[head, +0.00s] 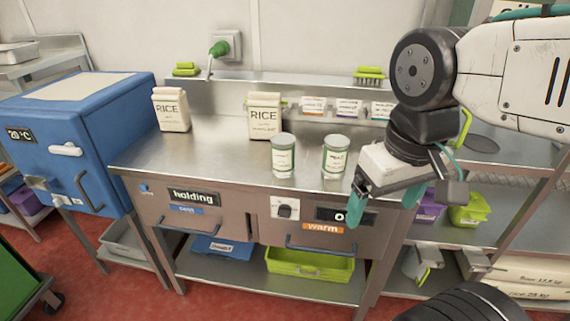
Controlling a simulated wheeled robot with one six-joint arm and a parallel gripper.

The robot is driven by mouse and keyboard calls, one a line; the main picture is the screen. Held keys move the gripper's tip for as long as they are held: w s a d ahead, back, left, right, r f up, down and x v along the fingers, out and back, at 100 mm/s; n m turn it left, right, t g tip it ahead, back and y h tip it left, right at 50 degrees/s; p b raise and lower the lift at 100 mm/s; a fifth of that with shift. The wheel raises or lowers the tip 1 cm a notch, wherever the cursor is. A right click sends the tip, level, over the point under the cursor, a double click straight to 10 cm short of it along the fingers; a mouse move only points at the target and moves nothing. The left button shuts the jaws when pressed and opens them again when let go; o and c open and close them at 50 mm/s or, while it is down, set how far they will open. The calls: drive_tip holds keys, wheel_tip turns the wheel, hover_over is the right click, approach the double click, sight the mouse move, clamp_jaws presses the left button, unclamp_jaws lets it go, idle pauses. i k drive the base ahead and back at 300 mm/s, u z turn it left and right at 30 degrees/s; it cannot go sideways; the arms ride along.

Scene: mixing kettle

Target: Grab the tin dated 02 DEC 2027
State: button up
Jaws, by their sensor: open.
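Two tins with grey lids and white-and-green labels stand upright on the steel counter (225,160), close to its front edge. The left tin (283,158) and the right tin (335,158) are a short gap apart. The print on both labels is too small to read, so I cannot tell which date either one bears. My gripper (384,200) is open and empty, with teal fingertips pointing down. In the picture it is right of the right tin and apart from it, by the counter's front right.
Two RICE bags (171,110) (265,117) stand behind and left of the tins. A blue box (75,140) adjoins the counter on the left. Drawers with handles (322,246) are below the counter front.

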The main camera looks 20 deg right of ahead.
sight(336, 145)
drive_tip(key=z, duration=3.05)
drive_tip(key=k, duration=1.25)
drive_tip(key=u, duration=0.95)
drive_tip(key=i, duration=0.5)
drive_tip(key=u, duration=0.05)
